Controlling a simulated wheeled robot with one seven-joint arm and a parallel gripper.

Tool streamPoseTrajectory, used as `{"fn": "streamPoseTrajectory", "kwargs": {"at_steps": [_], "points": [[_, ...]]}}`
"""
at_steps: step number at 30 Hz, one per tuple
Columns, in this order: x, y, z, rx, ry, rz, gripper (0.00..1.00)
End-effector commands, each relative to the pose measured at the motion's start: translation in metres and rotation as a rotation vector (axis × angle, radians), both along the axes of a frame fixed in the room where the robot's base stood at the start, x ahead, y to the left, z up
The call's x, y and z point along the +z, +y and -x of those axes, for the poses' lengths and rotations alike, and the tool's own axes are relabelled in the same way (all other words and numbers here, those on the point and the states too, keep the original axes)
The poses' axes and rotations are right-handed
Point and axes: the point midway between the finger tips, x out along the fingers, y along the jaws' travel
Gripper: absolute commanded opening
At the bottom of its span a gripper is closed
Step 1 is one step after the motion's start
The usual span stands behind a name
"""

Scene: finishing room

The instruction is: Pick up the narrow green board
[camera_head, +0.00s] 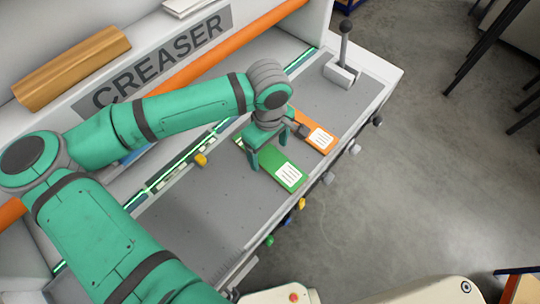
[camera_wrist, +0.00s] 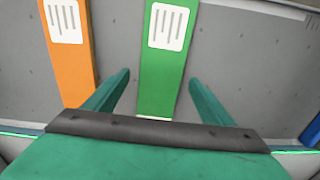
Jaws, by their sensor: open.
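The narrow green board (camera_head: 278,165) lies flat on the grey bed of the creaser, with a white lined label on its near end. My gripper (camera_head: 267,157) is over the board's middle, pointing down. In the wrist view the green board (camera_wrist: 164,75) runs between my two open fingers (camera_wrist: 158,82), with a finger on either side and gaps to its edges. Nothing is held. The far end of the board is partly hidden by my gripper. I cannot tell how high the fingertips are above the bed.
An orange board (camera_head: 321,138) with a similar label lies alongside the green one, with a narrow gap; it also shows in the wrist view (camera_wrist: 72,65). A lever (camera_head: 343,55) stands at the bed's far right. The front bed is clear.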

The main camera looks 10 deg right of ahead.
Motion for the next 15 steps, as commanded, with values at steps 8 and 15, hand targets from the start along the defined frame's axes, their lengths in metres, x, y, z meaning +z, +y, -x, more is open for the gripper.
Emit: {"fn": "streamPoseTrajectory", "kwargs": {"at_steps": [8,15], "points": [[-0.0125,-0.0010,0.0002,-0.003,0.000,0.000,0.77],[-0.0121,-0.0019,0.0003,-0.004,0.000,0.000,0.46]]}}
